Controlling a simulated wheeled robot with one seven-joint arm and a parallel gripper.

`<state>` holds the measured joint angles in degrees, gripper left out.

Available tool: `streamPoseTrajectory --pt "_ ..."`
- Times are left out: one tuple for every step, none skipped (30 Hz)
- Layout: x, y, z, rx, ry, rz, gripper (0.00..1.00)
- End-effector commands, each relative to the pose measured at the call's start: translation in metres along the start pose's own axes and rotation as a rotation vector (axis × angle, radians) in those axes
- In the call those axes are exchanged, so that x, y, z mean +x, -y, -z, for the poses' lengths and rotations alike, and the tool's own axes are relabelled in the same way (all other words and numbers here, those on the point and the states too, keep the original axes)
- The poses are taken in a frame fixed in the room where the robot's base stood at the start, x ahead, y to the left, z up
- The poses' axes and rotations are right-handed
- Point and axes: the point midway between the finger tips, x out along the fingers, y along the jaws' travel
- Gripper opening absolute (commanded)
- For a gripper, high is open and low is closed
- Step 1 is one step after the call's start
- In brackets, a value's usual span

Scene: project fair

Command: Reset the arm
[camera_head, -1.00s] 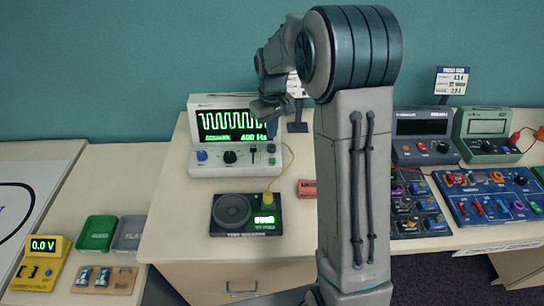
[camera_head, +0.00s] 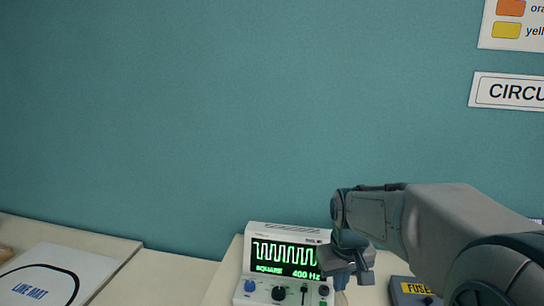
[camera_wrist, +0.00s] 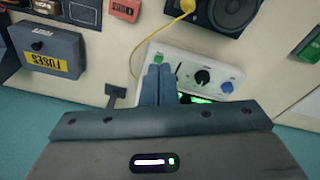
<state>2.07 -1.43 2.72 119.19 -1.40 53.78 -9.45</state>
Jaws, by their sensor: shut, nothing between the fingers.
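My gripper (camera_head: 341,283) is at the lower right of the head view, at the end of my arm, pointing down beside the right edge of the white signal generator (camera_head: 284,263). The generator's screen shows a square wave and 400 Hz. In the wrist view my gripper (camera_wrist: 158,72) has its two blue-grey fingers together with nothing between them. The fingers cover part of the generator's front panel (camera_wrist: 213,61), near its green button. I cannot tell the exact gap between fingers and panel.
A grey fuse box (camera_wrist: 44,55) stands on the bench beside the generator. A black speaker unit (camera_wrist: 226,14) with a yellow plug (camera_wrist: 184,8) and a red block (camera_wrist: 122,14) sit before it. A line mat (camera_head: 60,275) lies at the left. The wall above is clear except for signs (camera_head: 510,92).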

Motion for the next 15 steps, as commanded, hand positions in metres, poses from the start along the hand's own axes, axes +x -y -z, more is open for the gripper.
streamPoseTrajectory --pt "-0.01 0.003 -0.015 0.017 -0.022 -0.005 0.0" --pt "-0.014 0.004 -0.024 0.027 -0.032 -0.006 0.0" --pt "-0.018 0.006 -0.035 0.04 -0.045 -0.008 0.0" --pt "-0.022 0.008 -0.043 0.051 -0.055 -0.009 0.0" --pt "-0.025 0.01 -0.051 0.061 -0.066 -0.01 0.0" --pt "-0.028 0.012 -0.062 0.073 -0.08 -0.011 0.0" --pt "-0.03 0.013 -0.071 0.084 -0.09 -0.011 0.0" --pt "-0.032 0.015 -0.08 0.095 -0.1 -0.012 0.0" --pt "-0.034 0.017 -0.09 0.108 -0.114 -0.012 0.0" --pt "-0.035 0.018 -0.098 0.118 -0.124 -0.011 0.0" --pt "-0.036 0.019 -0.105 0.128 -0.134 -0.011 0.0" --pt "-0.036 0.021 -0.114 0.139 -0.145 -0.01 0.0" --pt "-0.036 0.022 -0.121 0.146 -0.153 -0.009 0.0" --pt "-0.036 0.023 -0.126 0.154 -0.16 -0.008 0.0" --pt "-0.036 0.025 -0.133 0.163 -0.167 -0.007 0.0"
